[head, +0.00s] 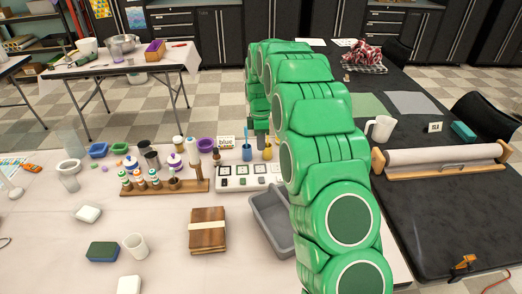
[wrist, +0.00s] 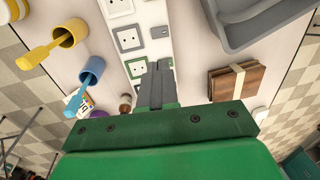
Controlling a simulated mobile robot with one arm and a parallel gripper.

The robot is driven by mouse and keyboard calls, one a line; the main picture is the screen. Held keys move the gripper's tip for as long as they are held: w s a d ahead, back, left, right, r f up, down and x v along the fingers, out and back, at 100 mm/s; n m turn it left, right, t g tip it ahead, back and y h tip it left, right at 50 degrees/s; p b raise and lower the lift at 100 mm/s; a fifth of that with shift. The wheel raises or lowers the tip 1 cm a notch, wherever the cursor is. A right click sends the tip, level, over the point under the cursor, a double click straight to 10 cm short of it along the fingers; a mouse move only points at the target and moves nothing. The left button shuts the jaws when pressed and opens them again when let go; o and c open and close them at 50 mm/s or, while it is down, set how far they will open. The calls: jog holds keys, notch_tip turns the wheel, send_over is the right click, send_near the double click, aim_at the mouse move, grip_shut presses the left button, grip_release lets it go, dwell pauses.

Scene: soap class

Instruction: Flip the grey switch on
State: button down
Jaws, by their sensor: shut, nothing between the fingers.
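A white panel with several framed sockets and small switches (head: 235,184) lies on the light table in the head view. It also shows in the wrist view (wrist: 112,32). A small grey switch (wrist: 159,31) sits beside a dark-framed socket (wrist: 130,38). Another switch (wrist: 165,62) lies close to the fingertips and is partly hidden by them. My gripper (wrist: 157,73) is shut and empty, with its fingers over the panel near a green-framed socket. In the head view my gripper (head: 262,138) is mostly hidden behind my arm. Whether the fingertips touch the panel, and each switch's position, I cannot tell.
A blue cup (head: 247,152) and a yellow cup (head: 267,152) stand behind the panel. A grey bin (head: 259,219) and brown wooden boards (head: 208,230) lie in front. A bottle rack (head: 150,189) stands to the left. The table's front middle is mostly clear.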

aim_at(261, 181)
jog(key=shift+r, duration=0.15)
jog(key=shift+s, duration=0.75)
jog(key=f, duration=0.4)
jog(key=s+f, duration=0.1)
jog(key=f, duration=0.9)
jog(key=shift+s, duration=0.3)
jog(key=shift+s+f, duration=0.1)
jog(key=shift+f, duration=0.05)
jog(key=shift+w, duration=0.2)
